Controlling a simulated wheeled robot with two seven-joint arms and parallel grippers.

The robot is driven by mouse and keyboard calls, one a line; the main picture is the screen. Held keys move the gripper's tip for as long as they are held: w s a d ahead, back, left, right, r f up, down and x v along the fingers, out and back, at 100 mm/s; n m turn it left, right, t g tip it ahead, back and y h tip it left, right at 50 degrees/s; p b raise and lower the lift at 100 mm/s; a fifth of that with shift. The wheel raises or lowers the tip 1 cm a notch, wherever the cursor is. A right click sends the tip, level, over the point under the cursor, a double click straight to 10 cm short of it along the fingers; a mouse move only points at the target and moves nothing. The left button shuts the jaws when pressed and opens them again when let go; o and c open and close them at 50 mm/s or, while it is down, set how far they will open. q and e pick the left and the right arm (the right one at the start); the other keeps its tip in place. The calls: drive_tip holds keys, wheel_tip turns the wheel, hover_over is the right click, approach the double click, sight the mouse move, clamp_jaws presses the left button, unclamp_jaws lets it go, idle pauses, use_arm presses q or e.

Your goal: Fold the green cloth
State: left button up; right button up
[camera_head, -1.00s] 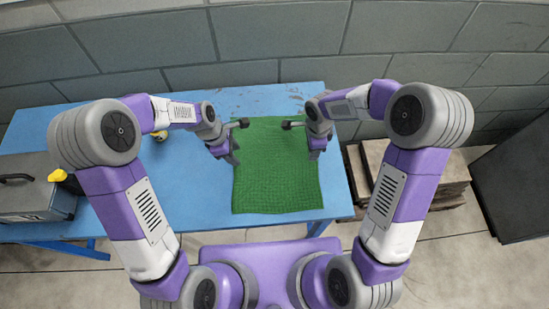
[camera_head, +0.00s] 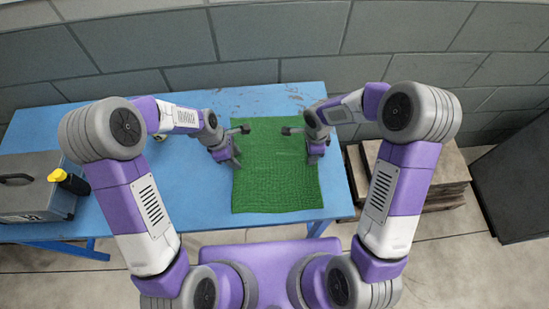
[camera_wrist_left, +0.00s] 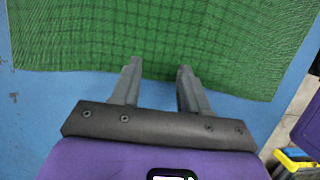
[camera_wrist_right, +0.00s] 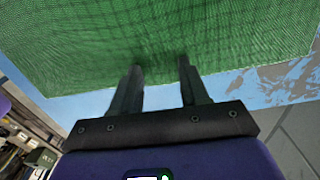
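The green cloth (camera_head: 272,185) lies spread out flat on the blue table, with a grid pattern and faint ripples. It fills the upper part of the left wrist view (camera_wrist_left: 160,35) and the right wrist view (camera_wrist_right: 160,35). My left gripper (camera_head: 236,160) is at the cloth's left edge; its fingers (camera_wrist_left: 160,68) are apart, with tips over the cloth's border. My right gripper (camera_head: 316,157) is at the right edge; its fingers (camera_wrist_right: 160,66) are also apart, tips over the border. Nothing shows between either pair of fingers. Whether the tips touch the cloth is unclear.
The blue table (camera_head: 195,205) has bare room left of the cloth. A grey toolbox (camera_head: 30,190) and a dark bottle with a yellow cap (camera_head: 68,181) stand at its left end. Stacked brown boards (camera_head: 430,180) and a dark cabinet (camera_head: 515,180) are on the right.

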use_arm(q)
clamp_jaws()
use_arm(e)
clamp_jaws()
use_arm(q)
drive_tip(key=shift+r, duration=0.1)
use_arm(e)
drive_tip(key=shift+r, duration=0.1)
